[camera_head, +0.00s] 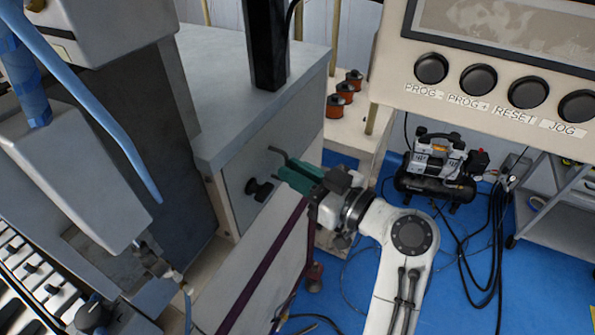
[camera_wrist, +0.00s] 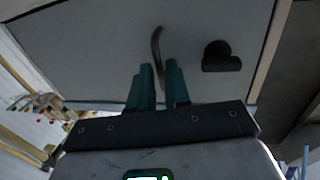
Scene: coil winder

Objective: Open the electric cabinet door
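The cabinet door is a flat grey panel (camera_head: 290,125) on the front of the grey cabinet, and it looks closed. It fills the upper part of the wrist view (camera_wrist: 95,50). A dark curved handle (camera_wrist: 157,45) stands on it. A black knob or latch (camera_head: 259,190) sits beside the handle, to its right in the wrist view (camera_wrist: 219,57). My gripper (camera_head: 288,172) has teal fingers pointing at the door. In the wrist view the fingers (camera_wrist: 160,75) are a small gap apart, with the handle's lower part between them. Whether they press on it cannot be told.
A control panel (camera_head: 500,75) with black buttons hangs at upper right. A compressor (camera_head: 437,165) stands on the blue floor (camera_head: 410,260), with black hoses beside it. A grey cart (camera_head: 560,190) is at far right. Winder machinery (camera_head: 75,165) fills the left.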

